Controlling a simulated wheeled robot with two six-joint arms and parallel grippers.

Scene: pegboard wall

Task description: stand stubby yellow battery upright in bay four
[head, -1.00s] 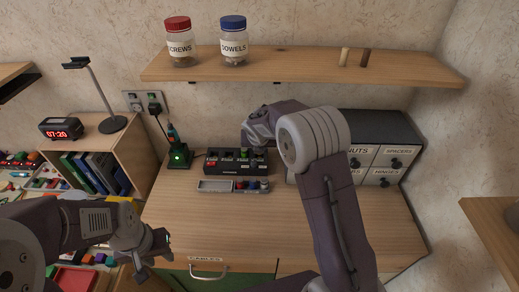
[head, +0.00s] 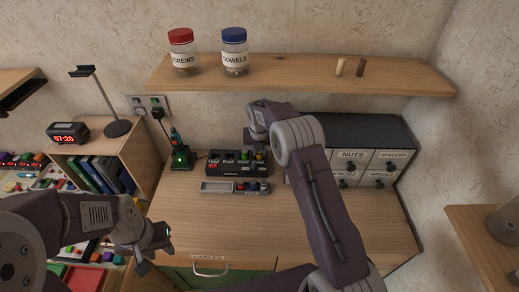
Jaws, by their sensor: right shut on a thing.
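The black charger (head: 222,169) stands on the workbench with a row of labelled bays. A small yellow battery (head: 259,155) shows at its rightmost bay, and a green one (head: 244,156) shows just left of it. My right gripper (head: 254,144) is just above the right end of the charger, shut on the yellow battery as far as I can make out. The fingertips are mostly hidden by my wrist. Whether the battery's base is seated cannot be told. My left gripper (head: 160,243) appears open and empty over the front left of the bench.
A grey tray (head: 215,187) with several small batteries at its right lies before the charger. A green-lit device (head: 181,158) stands left. A drawer cabinet (head: 352,130) stands right, behind my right arm. The bench front is clear.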

